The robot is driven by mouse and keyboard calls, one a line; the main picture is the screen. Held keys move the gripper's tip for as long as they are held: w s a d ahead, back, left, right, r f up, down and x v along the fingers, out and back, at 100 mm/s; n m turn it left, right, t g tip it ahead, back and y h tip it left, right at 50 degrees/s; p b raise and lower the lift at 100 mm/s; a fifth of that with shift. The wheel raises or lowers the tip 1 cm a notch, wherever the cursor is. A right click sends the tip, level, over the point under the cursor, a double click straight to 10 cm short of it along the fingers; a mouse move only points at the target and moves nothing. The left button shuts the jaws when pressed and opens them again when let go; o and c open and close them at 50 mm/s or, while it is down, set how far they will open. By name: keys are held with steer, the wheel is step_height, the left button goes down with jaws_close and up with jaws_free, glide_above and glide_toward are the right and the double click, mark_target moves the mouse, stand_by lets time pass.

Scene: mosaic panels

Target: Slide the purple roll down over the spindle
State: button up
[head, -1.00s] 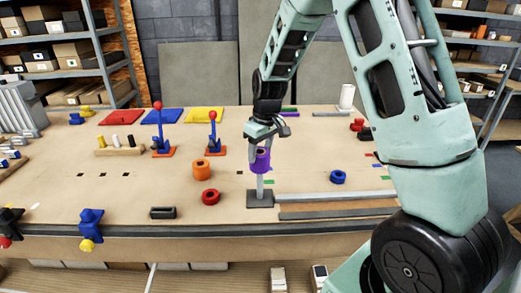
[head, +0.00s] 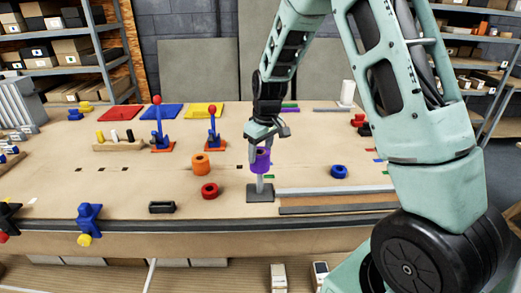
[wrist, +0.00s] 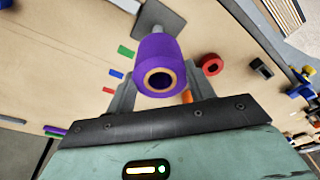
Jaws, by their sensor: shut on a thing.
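The purple roll (head: 261,160) is held upright in my gripper (head: 262,147), directly above the base of the grey spindle (head: 260,183). The bare lower part of the spindle shows below the roll, down to its dark square base plate (head: 260,194). In the wrist view the purple roll (wrist: 158,70) sits between the two grey fingers (wrist: 163,92), its tan core facing the camera. The core's hole is dark, so I cannot tell whether the spindle tip is inside it. The spindle (wrist: 153,30) and its plate (wrist: 160,18) show beyond the roll.
An orange roll (head: 200,164) and a red ring (head: 209,190) stand left of the spindle. A blue ring (head: 339,171) lies to its right. Long grey and brown strips (head: 335,208) lie right of the base plate. Red-knobbed blue levers (head: 212,130) stand further back.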

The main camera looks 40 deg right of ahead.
steer(key=shift+f+b, duration=3.55)
steer(key=shift+f, duration=1.45)
steer(key=o, duration=1.1)
steer(key=shift+r, duration=0.1)
steer(key=r, duration=0.5)
steer(key=s+r+b, duration=0.1)
steer(key=r, duration=0.5)
steer(key=s+r+b, duration=0.1)
steer(key=r, duration=0.5)
steer(key=shift+s+d+r, duration=0.1)
steer(key=shift+s+d, duration=0.15)
